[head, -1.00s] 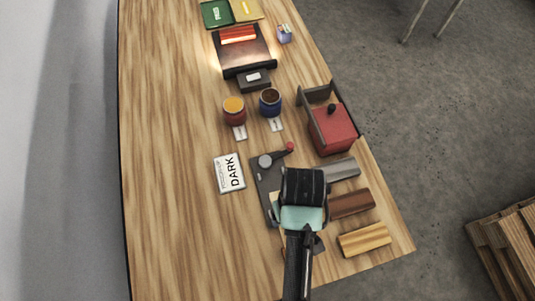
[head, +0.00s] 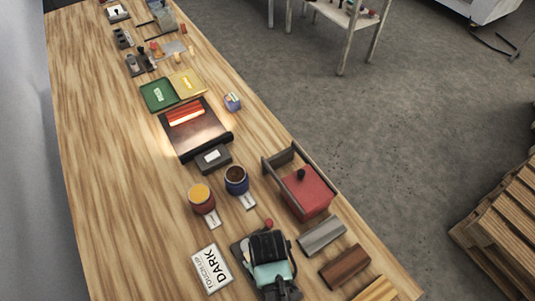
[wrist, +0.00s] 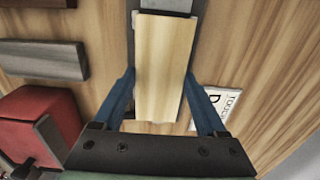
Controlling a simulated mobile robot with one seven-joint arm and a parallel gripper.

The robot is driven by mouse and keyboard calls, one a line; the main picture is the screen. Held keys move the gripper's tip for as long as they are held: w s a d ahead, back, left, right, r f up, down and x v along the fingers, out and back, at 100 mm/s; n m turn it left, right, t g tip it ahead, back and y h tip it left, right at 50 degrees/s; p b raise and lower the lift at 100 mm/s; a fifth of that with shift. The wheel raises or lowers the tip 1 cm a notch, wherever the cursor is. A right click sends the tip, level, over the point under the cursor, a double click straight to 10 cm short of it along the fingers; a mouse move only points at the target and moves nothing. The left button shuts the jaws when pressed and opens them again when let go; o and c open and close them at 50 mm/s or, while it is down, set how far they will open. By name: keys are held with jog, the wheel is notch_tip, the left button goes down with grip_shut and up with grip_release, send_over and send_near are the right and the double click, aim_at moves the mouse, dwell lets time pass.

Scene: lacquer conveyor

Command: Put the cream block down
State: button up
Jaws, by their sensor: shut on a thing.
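My gripper (head: 270,262) is over a dark grey fixture (head: 238,250) with a red knob (head: 268,223), near the table's front right. In the wrist view it is shut on the cream block (wrist: 163,70), a long pale wooden block with a blue finger at each side. In the head view the gripper hides the block. Grey metal shows beyond the block's far end in the wrist view. I cannot tell whether the block touches the fixture.
A grey block (head: 322,236), a brown block (head: 344,266) and a yellowish wooden block (head: 376,290) lie to the right. A red box (head: 306,192) in a grey frame, two jars (head: 201,199) (head: 236,180) and a DARK card (head: 213,267) stand near. The table's left side is clear.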

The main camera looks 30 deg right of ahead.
jog(key=shift+w+f, duration=0.1)
jog(key=shift+f, duration=1.15)
jog(key=shift+f, duration=0.15)
jog(key=o, duration=1.4)
notch_tip(320, 180, up, 12)
jog(key=shift+r, duration=0.2)
